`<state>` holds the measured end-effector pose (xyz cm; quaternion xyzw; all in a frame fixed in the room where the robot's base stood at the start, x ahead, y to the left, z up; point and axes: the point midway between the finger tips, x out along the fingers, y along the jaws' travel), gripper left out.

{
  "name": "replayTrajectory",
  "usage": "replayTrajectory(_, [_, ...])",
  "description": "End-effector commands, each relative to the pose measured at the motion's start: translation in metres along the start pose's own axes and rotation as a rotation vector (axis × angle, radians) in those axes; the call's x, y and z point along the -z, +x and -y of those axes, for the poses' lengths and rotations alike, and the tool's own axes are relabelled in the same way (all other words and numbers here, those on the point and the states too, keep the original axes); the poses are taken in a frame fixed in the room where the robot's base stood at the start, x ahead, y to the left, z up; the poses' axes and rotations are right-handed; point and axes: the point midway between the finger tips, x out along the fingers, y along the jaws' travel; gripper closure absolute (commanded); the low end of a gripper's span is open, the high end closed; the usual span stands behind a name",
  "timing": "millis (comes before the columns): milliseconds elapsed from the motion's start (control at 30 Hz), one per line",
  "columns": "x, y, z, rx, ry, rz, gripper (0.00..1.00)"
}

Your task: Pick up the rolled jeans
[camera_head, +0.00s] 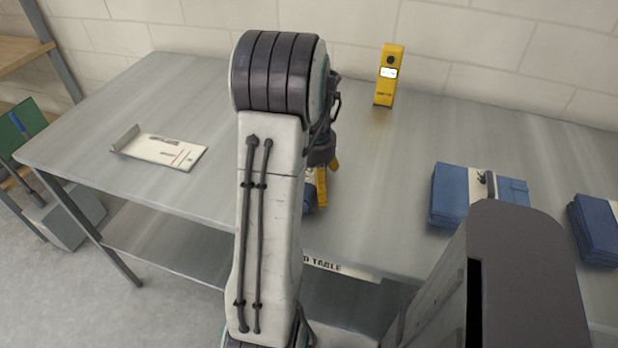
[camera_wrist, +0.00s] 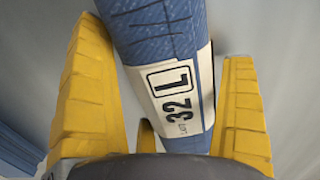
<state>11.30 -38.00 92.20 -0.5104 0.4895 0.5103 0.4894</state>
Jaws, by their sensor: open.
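The rolled jeans (camera_wrist: 155,32) are a blue roll with a white band reading "32 L" and "LOT". In the wrist view they run between the two yellow fingers of my gripper (camera_wrist: 162,60), which is open. A gap shows between the roll and the left finger, and a narrower one at the right finger. In the head view my arm hides most of the roll. Only a bit of blue (camera_head: 309,202) shows beside the yellow fingers of my gripper (camera_head: 322,182), low over the metal table.
The metal table (camera_head: 200,90) also holds folded jeans (camera_head: 452,190), another folded blue stack (camera_head: 594,228) at the right, a yellow device (camera_head: 387,78) at the back and a white clipboard-like sheet (camera_head: 165,151) at the left. The table between them is clear.

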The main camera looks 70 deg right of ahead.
Motion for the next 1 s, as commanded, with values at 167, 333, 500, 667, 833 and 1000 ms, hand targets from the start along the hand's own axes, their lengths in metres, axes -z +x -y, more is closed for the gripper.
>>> replayTrajectory(167, [-0.0001, -0.0001, 0.0, 0.0, 0.0, 0.0, 0.01])
replayTrajectory(333, [-0.0001, -0.0003, 0.0001, 0.0, 0.0, 0.0, 0.16])
replayTrajectory(500, [0.0, -0.0004, 0.0001, 0.0, 0.0, 0.0, 0.31])
replayTrajectory(667, [0.0, -0.0005, 0.0001, 0.0, 0.0, 0.0, 0.46])
replayTrajectory(833, [0.0004, -0.0011, 0.0001, 0.0, 0.0, -0.002, 0.56])
replayTrajectory(1000, [0.0004, -0.0013, 0.0001, 0.0, 0.0, -0.002, 0.56])
